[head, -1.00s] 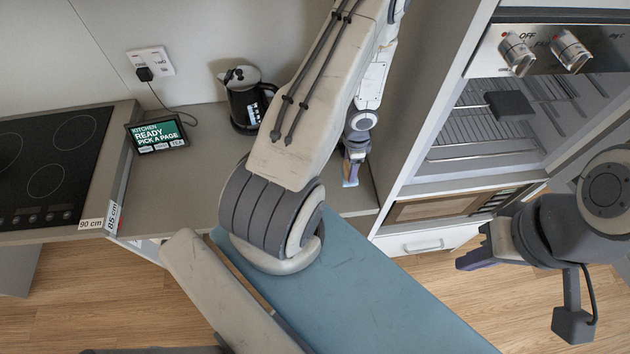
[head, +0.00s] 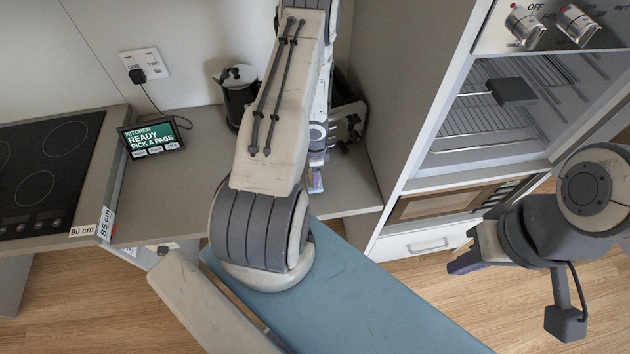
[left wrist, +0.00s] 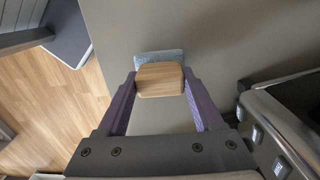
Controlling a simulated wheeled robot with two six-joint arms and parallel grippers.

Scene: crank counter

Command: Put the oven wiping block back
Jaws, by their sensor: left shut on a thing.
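The wiping block (left wrist: 160,79) has a wooden grip and a blue-grey pad (left wrist: 158,57) at its far side. In the left wrist view my left gripper (left wrist: 161,88) is shut on the wooden part, with one purple finger on each side. The grey counter lies behind the block; I cannot tell whether the pad touches it. In the head view my left gripper (head: 316,178) is low over the counter, small and partly hidden by its arm. My right gripper (head: 464,262) hangs in front of the drawer, and its jaw opening does not show clearly.
A toaster (head: 348,118) stands on the counter (head: 190,195) behind my left arm, close to the gripper on the right in the wrist view. A kettle (head: 237,95), a kitchen screen (head: 152,137) and a hob (head: 45,165) are to the left. The open oven (head: 490,115) is at right.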

